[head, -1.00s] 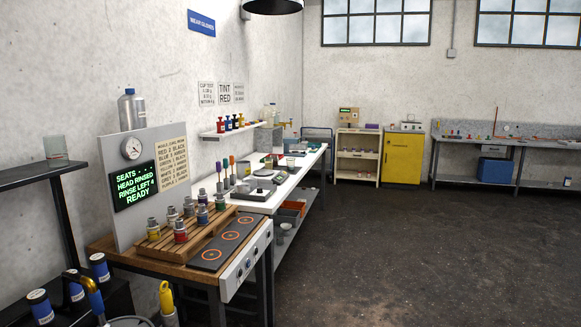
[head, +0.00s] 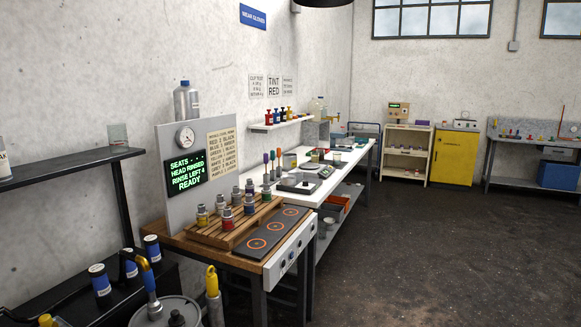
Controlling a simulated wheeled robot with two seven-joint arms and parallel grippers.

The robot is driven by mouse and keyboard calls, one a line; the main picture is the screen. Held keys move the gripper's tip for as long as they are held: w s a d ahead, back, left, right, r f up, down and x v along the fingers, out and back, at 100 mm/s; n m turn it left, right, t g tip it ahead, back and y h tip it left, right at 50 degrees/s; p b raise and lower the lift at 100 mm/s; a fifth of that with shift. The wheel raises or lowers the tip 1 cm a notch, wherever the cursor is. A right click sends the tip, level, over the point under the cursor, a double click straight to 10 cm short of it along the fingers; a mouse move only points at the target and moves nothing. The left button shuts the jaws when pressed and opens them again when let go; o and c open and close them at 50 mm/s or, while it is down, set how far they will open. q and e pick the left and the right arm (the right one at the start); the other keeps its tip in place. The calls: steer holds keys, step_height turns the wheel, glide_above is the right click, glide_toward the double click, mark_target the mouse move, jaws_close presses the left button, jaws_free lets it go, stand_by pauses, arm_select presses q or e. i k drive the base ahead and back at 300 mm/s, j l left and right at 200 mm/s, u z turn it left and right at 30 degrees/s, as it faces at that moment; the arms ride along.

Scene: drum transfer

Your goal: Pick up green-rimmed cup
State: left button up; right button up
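A long white bench (head: 330,180) runs along the left wall beyond the wooden station. Several small containers stand on it, among them a grey one (head: 290,160) and a small cup-like one (head: 314,156) with a hint of yellow-green. They are too small for me to tell which is the green-rimmed cup. Neither of my grippers is in view.
A wooden station (head: 190,241) with a rack of small capped bottles and a dark strip with orange rings (head: 270,232) stands nearer. A drum (head: 165,312) and a yellow-handled tool (head: 212,285) are at the bottom. Open floor (head: 430,260) lies to the right.

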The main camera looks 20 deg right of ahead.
mark_target(337, 159)
steer(key=i+l+z, duration=0.7)
steer(key=i, duration=0.2)
steer(key=i+l+z, duration=0.35)
steer(key=i, duration=0.2)
steer(key=i+z, duration=0.35)
steer(key=i, duration=1.25)
steer(key=i+u, duration=0.15)
steer(key=i, duration=0.95)
steer(key=i+l+u, duration=0.1)
steer(key=i+u, duration=0.35)
steer(key=i+l+u, duration=0.7)
steer(key=i+u, duration=0.15)
steer(key=i+l+u, duration=0.3)
steer(key=l+u, duration=0.15)
steer(key=i+l+u, duration=0.3)
steer(key=i+l, duration=0.2)
steer(key=l, duration=0.15)
steer(key=i+l+u, duration=0.2)
steer(key=l, duration=0.2)
